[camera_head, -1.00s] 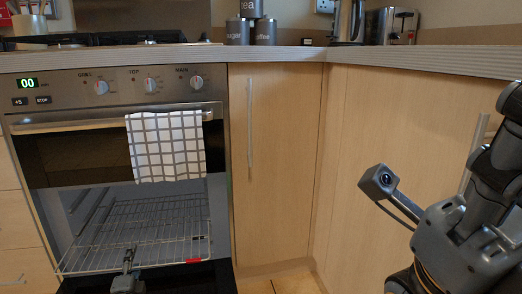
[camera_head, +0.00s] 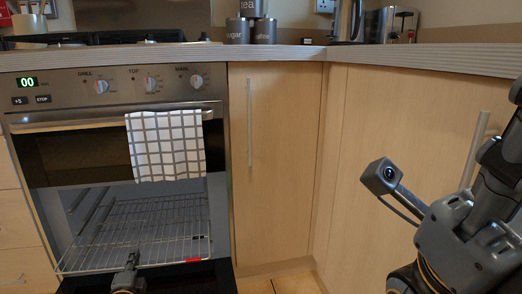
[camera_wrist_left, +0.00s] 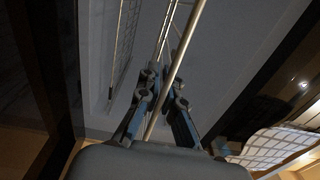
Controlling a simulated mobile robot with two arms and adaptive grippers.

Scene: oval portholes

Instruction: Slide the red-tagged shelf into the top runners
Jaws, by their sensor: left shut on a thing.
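The wire shelf (camera_head: 150,225) lies inside the open lower oven compartment, with a red tag (camera_head: 193,260) at the right of its front edge. My left gripper (camera_head: 131,258) is at the front edge, left of the tag. In the left wrist view my left gripper (camera_wrist_left: 163,78) is shut on the shelf's front rod (camera_wrist_left: 190,32), which passes between its fingers. Side runners (camera_head: 88,212) show faintly on the left oven wall. I cannot tell which runners the shelf edges sit in. My right gripper is out of the frames.
The lowered dark oven door (camera_head: 190,278) lies below the shelf front. A checked towel (camera_head: 166,145) hangs from the oven's upper handle. Wooden cupboards (camera_head: 275,160) stand to the right. The counter (camera_head: 270,54) holds canisters and a kettle.

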